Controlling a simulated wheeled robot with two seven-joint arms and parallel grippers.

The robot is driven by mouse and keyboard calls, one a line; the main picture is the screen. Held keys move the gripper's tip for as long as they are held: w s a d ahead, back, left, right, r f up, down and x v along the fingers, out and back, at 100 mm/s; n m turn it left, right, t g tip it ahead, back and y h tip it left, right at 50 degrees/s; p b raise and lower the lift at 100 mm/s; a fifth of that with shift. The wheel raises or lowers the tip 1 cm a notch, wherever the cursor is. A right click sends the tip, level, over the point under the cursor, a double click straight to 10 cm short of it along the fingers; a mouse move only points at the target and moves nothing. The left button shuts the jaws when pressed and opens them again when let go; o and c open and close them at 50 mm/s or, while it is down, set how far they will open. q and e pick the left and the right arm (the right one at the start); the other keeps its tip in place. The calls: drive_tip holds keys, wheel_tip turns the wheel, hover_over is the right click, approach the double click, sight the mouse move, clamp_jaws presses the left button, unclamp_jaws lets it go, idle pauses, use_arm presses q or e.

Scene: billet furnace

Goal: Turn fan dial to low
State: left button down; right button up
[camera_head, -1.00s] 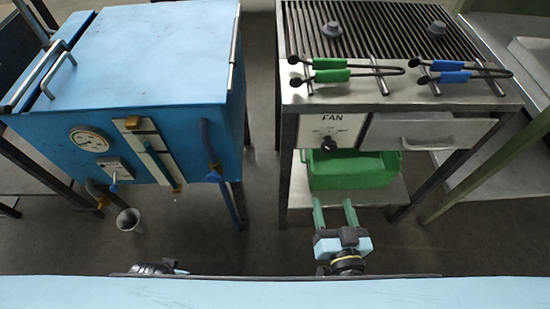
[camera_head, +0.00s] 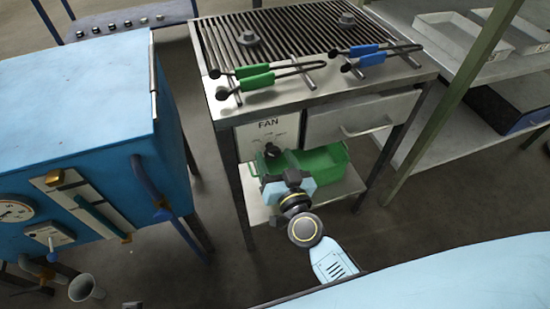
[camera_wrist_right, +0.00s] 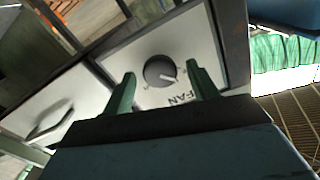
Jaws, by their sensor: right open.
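The fan dial is a dark round knob (camera_wrist_right: 159,71) with a light pointer mark, on a white panel lettered FAN (camera_head: 268,136). In the right wrist view the panel looks upside down, and the pointer is toward the lower right of the knob. My right gripper (camera_wrist_right: 158,92) is open, its two green fingers on either side of the dial in that view. I cannot tell whether they touch it. In the head view my right gripper (camera_head: 279,168) is just in front of the panel, and it partly hides the dial. My left gripper is not clearly visible.
The grill table (camera_head: 285,97) carries green tongs (camera_head: 258,82) and blue tongs (camera_head: 372,58). A drawer (camera_head: 360,119) is right of the panel. A green bin (camera_head: 323,161) sits on the shelf below. A blue furnace (camera_head: 75,90) stands at left, with free floor between.

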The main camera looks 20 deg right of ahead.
drive_tip(key=shift+w, duration=0.35)
drive_tip(key=c, duration=1)
